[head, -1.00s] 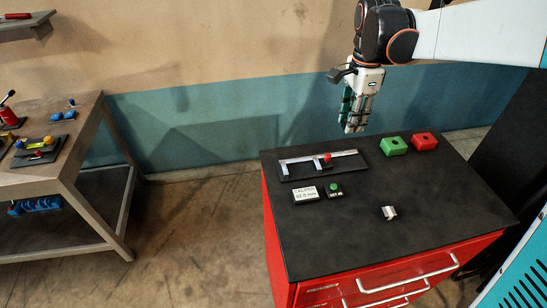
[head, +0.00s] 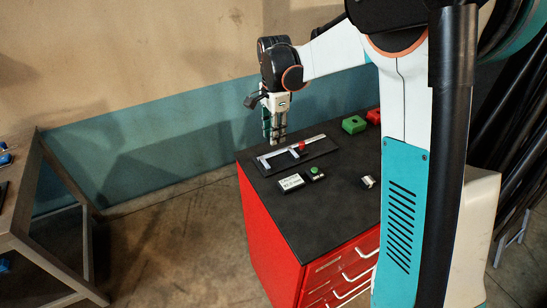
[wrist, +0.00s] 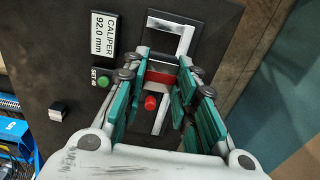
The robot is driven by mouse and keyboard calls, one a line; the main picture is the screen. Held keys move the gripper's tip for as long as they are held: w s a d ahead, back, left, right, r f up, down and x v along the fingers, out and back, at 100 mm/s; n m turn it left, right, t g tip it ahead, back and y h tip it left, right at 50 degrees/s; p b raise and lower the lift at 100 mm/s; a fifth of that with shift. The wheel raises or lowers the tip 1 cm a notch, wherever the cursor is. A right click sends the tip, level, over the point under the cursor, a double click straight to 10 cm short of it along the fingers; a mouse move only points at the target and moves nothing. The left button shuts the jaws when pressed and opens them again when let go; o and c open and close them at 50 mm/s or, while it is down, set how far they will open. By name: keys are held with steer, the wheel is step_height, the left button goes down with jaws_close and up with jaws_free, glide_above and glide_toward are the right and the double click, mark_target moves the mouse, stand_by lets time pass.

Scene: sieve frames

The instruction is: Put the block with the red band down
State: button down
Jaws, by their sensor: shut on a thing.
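My gripper (wrist: 170,75) is shut on the block with the red band (wrist: 160,78), whose red stripe shows between the teal-padded fingers in the wrist view. In the head view my gripper (head: 277,140) points down at the back left of the black cabinet top (head: 330,215), by the caliper. The block is too small there to make out clearly. The steel caliper (head: 268,162), with a red knob (head: 301,146), lies on a dark plate. In the wrist view the fingers and block cover part of the caliper; the height of the block above it cannot be told.
A display reading "CALIPER 92.0 mm" (wrist: 104,36) and a green button (wrist: 103,81) sit beside the caliper. A small silver block (head: 367,181) lies to the right. Green (head: 354,124) and red (head: 373,116) boxes stand behind. The front left top is clear.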

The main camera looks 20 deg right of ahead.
mark_target(275, 164)
step_height(275, 164, down, 10)
steer(key=shift+d+f, duration=0.1)
stand_by(0.4)
steer(key=shift+f+b, duration=0.1)
steer(key=shift+b, duration=0.25)
steer(key=c, duration=1.3)
jaws_free()
